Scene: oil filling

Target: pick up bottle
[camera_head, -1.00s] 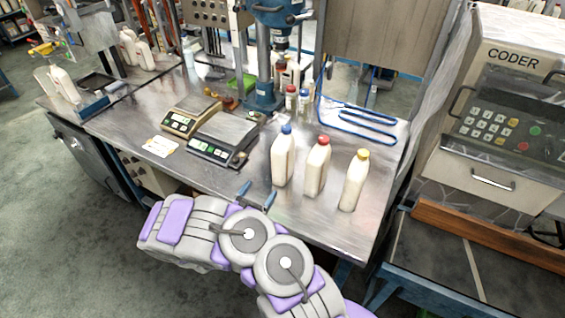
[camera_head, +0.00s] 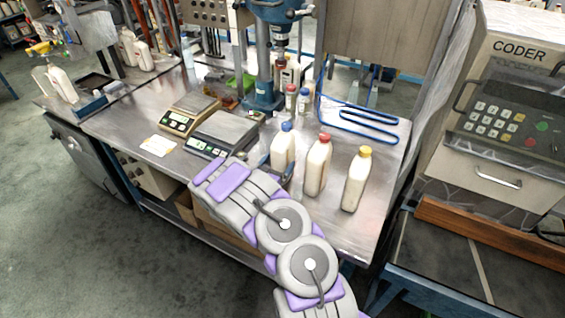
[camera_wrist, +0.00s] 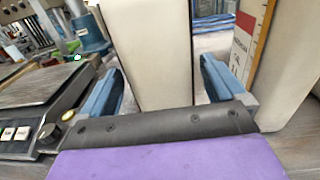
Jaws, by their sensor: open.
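Three white bottles stand upright in a row on the metal table (camera_head: 345,235): a blue-capped bottle (camera_head: 283,146), a red-capped bottle (camera_head: 318,168) and a yellow-capped bottle (camera_head: 356,182). In the wrist view my gripper (camera_wrist: 162,85) is open, with one blue finger on each side of a white bottle (camera_wrist: 150,50). That bottle fits the blue-capped one in the head view. Its cap is out of the wrist view. A second bottle (camera_wrist: 290,65) with a printed scale stands just right of the right finger.
A black scale (camera_head: 222,133) and a tan scale (camera_head: 190,115) sit left of the bottles; the black one is close to the left finger in the wrist view. A blue drill-press stand (camera_head: 263,98) is behind. Small bottles (camera_head: 297,98) stand near it.

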